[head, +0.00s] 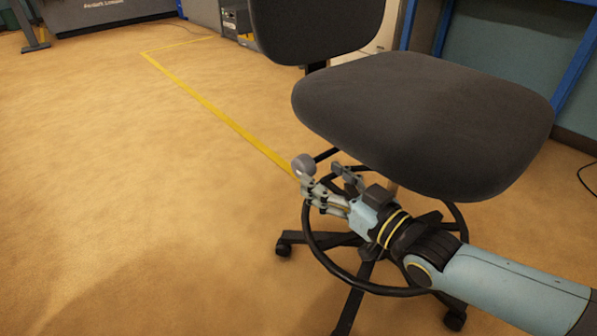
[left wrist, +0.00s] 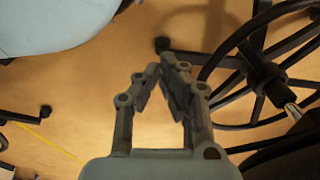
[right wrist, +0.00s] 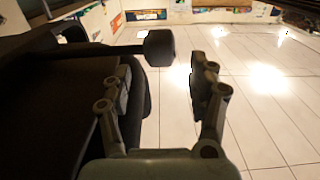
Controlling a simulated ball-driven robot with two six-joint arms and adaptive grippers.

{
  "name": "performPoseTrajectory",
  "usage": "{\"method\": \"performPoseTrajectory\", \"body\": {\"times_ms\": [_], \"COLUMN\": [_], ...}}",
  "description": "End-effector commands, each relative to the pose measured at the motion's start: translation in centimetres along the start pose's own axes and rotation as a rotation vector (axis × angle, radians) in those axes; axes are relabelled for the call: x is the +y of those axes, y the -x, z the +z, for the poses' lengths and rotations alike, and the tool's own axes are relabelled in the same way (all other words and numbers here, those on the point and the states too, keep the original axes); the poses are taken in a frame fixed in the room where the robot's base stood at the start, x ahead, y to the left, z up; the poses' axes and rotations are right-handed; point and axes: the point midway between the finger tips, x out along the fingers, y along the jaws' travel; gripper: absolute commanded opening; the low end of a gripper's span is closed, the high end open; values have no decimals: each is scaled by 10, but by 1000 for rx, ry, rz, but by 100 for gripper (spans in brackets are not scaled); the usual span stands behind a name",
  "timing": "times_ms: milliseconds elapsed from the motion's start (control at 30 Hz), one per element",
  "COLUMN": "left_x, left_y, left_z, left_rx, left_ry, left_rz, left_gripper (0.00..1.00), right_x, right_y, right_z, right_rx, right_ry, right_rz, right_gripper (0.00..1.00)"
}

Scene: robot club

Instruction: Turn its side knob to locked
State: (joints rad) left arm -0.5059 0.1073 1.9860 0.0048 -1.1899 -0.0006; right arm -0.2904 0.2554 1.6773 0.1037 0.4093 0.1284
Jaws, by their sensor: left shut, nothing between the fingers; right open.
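The office chair has a dark grey seat (head: 425,115) and a backrest. Its side knob, a dark round end on a short stem, shows in the right wrist view (right wrist: 159,48), sticking out from the chair's dark side. A small round grey piece (head: 303,164) at the right fingertips in the head view looks like this knob. My right gripper (head: 326,176) is open beside the seat; in the right wrist view the knob is ahead of the fingertips (right wrist: 162,72). Knob contact and setting are unclear. My left gripper (left wrist: 163,76) is shut and empty, outside the head view.
The chair's black foot ring (head: 330,264) and castor legs (head: 345,315) are below my right gripper. The same ring is right of my left gripper in the left wrist view (left wrist: 222,55). Tan floor with a yellow line (head: 215,108) is open to the left.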

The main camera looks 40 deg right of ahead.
Motion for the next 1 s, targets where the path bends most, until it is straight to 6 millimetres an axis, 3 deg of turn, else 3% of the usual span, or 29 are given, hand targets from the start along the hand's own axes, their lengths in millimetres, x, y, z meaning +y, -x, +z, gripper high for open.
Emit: {"method": "performPoseTrajectory", "body": {"times_ms": [100,300,700,1000], "left_x": [4,7,8,8], "left_y": [5,17,23,23], "left_z": [-8,-19,-23,-23], "left_rx": [26,64,78,77], "left_ry": [0,0,0,0], "left_rz": [8,17,20,20], "left_gripper": [0,0,0,0], "right_x": [0,0,0,0], "right_y": [-24,-51,-59,-59], "right_z": [4,4,1,2], "right_rx": [-1,-3,-3,-4], "right_ry": [1,0,0,0], "right_rz": [0,0,0,0], "right_gripper": [60,60,58,19]}}
